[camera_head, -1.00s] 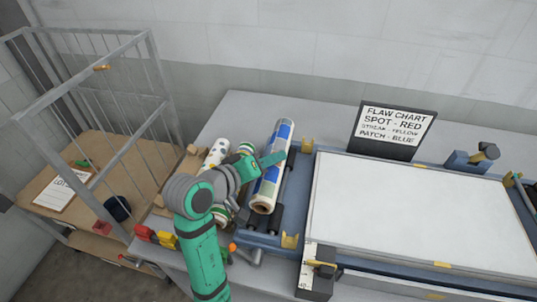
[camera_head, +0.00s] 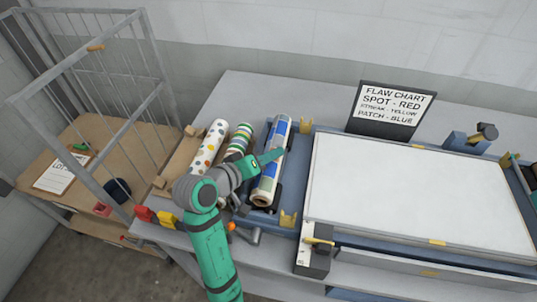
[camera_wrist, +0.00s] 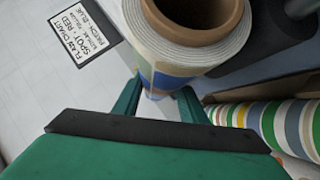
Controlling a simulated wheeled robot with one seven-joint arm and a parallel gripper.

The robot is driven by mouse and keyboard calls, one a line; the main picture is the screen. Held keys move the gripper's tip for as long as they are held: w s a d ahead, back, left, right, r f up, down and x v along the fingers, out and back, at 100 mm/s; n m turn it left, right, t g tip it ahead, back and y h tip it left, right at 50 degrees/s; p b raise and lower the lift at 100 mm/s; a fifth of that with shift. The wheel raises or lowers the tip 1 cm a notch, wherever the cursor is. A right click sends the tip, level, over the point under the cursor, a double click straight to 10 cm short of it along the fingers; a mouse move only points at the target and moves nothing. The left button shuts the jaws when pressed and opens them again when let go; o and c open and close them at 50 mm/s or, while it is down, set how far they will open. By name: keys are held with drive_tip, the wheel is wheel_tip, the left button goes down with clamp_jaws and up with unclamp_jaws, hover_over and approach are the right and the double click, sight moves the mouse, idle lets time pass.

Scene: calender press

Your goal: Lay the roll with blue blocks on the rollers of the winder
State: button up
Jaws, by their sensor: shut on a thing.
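The roll with blue blocks (camera_head: 272,165) is white with blue and green patches. In the wrist view the roll (camera_wrist: 178,60) shows its brown core end. My gripper (camera_head: 273,157) is shut around it near its middle; its fingers also show in the wrist view (camera_wrist: 158,98). The roll is lengthwise over the winder (camera_head: 289,219), a blue frame with dark rollers (camera_head: 277,192) partly hidden under it. I cannot tell whether the roll touches the rollers.
A dotted roll (camera_head: 208,147) and a striped roll (camera_head: 238,140) lie left of the winder, close to my arm. Yellow brackets stand by the winder. A white flat bed (camera_head: 420,195) is at right, with a flaw chart sign (camera_head: 391,110) behind. A caged cart (camera_head: 100,140) stands left.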

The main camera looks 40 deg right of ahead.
drive_tip(key=shift+w+f, duration=0.15)
idle(0.4)
drive_tip(key=shift+f, duration=0.1)
drive_tip(key=o, duration=1.4)
drive_tip(key=shift+a, duration=0.2)
drive_tip(key=shift+c, duration=0.2)
drive_tip(key=shift+d, duration=0.3)
drive_tip(key=v, duration=1.1)
